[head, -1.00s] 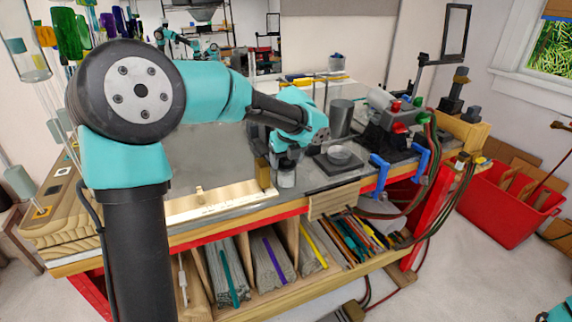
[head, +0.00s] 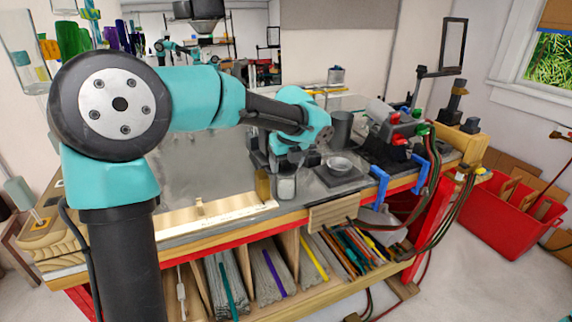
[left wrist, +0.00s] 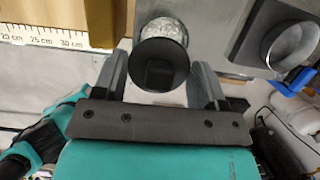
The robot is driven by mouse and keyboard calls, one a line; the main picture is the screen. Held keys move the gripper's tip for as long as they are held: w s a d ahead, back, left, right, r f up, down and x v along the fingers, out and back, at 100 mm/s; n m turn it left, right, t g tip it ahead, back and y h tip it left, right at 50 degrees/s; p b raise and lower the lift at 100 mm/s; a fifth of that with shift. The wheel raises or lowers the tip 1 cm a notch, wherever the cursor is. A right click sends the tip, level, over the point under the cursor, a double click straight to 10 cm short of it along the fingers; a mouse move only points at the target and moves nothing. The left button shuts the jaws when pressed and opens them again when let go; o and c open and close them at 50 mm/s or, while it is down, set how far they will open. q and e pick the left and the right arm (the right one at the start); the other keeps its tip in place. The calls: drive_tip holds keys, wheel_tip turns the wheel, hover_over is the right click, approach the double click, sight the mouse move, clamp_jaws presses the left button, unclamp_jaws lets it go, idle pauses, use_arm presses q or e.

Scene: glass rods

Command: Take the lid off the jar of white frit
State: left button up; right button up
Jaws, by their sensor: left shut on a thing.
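The jar of white frit (head: 286,188) stands upright on the bench by its front edge, a small clear glass with pale contents. In the left wrist view its speckled white frit (left wrist: 164,27) shows just past the lid. The lid (left wrist: 160,65) is a dark round disc between the fingers of my left gripper (left wrist: 160,82). My left gripper (head: 287,168) is shut on the lid, directly over the jar. The lid overlaps the jar in the wrist view, so any gap between them is hard to judge. My right gripper is out of view.
A glass dish (head: 340,164) sits on a dark plate just right of the jar. A grey cylinder (head: 341,130) stands behind it. A yellow block (head: 262,185) and a ruler strip (head: 205,215) lie close on the left. A torch (head: 395,125) with hoses and blue clamps is farther right.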

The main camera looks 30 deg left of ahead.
use_arm(q)
drive_tip(key=s+d+r, duration=0.1)
drive_tip(key=s+d, duration=0.6)
drive_tip(key=s, duration=0.5)
drive_tip(key=shift+s+d+r, duration=0.15)
drive_tip(key=shift+s+d, duration=0.05)
drive_tip(key=shift+d, duration=0.1)
drive_tip(key=a+f+n, duration=0.1)
drive_tip(key=a+f, duration=0.1)
drive_tip(key=a, duration=0.4)
drive_tip(key=s+a+f+n, duration=0.1)
drive_tip(key=a+f+n, duration=0.1)
drive_tip(key=a, duration=0.4)
drive_tip(key=a+f+n+g, duration=0.1)
drive_tip(key=a, duration=0.6)
drive_tip(key=shift+s+f+n+y, duration=0.3)
drive_tip(key=shift+s+f, duration=0.05)
drive_tip(key=shift+f, duration=0.05)
drive_tip(key=shift+w, duration=0.1)
drive_tip(key=w+a, duration=0.3)
drive_tip(key=a, duration=0.1)
drive_tip(key=w+a+f, duration=0.1)
drive_tip(key=w+a, duration=0.6)
drive_tip(key=shift+w+a+f, duration=0.25)
drive_tip(key=shift+w+a, duration=0.1)
drive_tip(key=shift+a, duration=0.05)
